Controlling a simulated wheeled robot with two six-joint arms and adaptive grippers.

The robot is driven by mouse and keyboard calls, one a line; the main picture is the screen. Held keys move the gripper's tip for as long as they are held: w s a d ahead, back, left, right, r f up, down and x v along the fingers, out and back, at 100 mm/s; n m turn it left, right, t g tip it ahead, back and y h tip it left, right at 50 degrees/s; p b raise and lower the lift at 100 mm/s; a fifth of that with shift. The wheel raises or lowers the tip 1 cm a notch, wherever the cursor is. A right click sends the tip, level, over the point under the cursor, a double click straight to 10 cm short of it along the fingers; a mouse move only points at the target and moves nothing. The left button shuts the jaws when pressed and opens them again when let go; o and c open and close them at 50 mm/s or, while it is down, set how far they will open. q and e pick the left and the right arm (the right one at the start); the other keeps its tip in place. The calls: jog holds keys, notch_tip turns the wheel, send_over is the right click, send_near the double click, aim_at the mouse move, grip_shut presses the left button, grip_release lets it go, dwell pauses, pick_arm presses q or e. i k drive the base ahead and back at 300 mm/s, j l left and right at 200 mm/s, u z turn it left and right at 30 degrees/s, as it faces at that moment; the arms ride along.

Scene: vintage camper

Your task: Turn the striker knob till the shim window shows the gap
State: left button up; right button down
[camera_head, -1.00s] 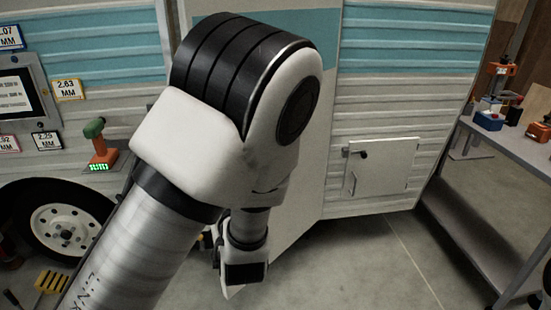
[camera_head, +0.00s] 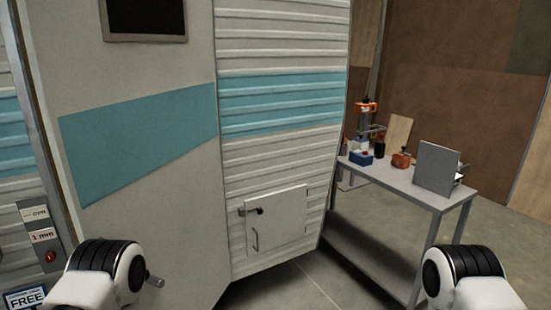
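A grey panel (camera_head: 41,238) at the left edge carries two labels, one reading "1 mm" (camera_head: 43,235), and a red round button (camera_head: 50,256). I cannot tell whether it holds the shim window. The camper door (camera_head: 150,230) fills the left middle, with a grey handle-like part (camera_head: 155,282) low on it, partly behind my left arm. I cannot make out a striker knob for certain. My left and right arms show only as joints at the bottom left and bottom right. Both grippers are out of view.
A small white hatch (camera_head: 285,222) with a dark latch (camera_head: 259,211) is on the camper's side. A grey workbench (camera_head: 405,187) at right bears tools, small boxes and an upright grey plate (camera_head: 436,167). Bare floor (camera_head: 300,285) lies between. A "FREE" sign (camera_head: 27,299) is at lower left.

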aim_at(50, 257)
jog(key=u, duration=1.5)
